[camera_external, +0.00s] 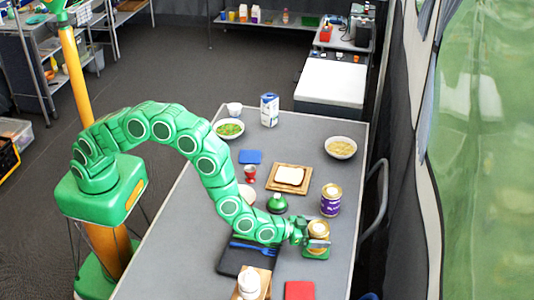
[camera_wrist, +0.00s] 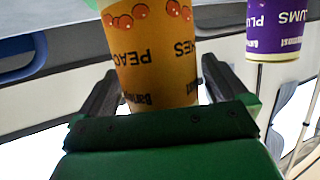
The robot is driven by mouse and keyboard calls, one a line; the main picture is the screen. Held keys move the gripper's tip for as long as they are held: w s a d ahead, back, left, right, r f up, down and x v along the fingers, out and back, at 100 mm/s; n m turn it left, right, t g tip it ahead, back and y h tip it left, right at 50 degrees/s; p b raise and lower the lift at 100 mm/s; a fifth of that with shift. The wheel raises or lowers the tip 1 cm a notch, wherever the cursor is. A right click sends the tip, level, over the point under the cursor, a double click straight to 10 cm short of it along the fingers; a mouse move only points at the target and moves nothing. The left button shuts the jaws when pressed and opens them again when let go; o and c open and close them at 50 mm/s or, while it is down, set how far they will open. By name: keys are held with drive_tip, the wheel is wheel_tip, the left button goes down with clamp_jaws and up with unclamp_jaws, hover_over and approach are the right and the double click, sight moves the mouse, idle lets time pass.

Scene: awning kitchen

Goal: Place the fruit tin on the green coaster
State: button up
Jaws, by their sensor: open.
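My gripper (camera_external: 318,242) is open, with one finger on each side of the tin. A purple plum tin (camera_external: 330,200) stands just behind it; it also shows in the wrist view (camera_wrist: 272,30). The contact between tin and coaster is partly hidden by my gripper.
A red coaster (camera_external: 299,290) lies near the front and a blue coaster (camera_external: 250,156) farther back.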

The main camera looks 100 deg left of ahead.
drive_tip(key=shift+r, duration=0.1)
drive_tip(key=shift+s, duration=0.1)
drive_tip(key=v, duration=1.1)
drive_tip(key=shift+s+d+r, duration=0.2)
drive_tip(key=shift+s, duration=0.1)
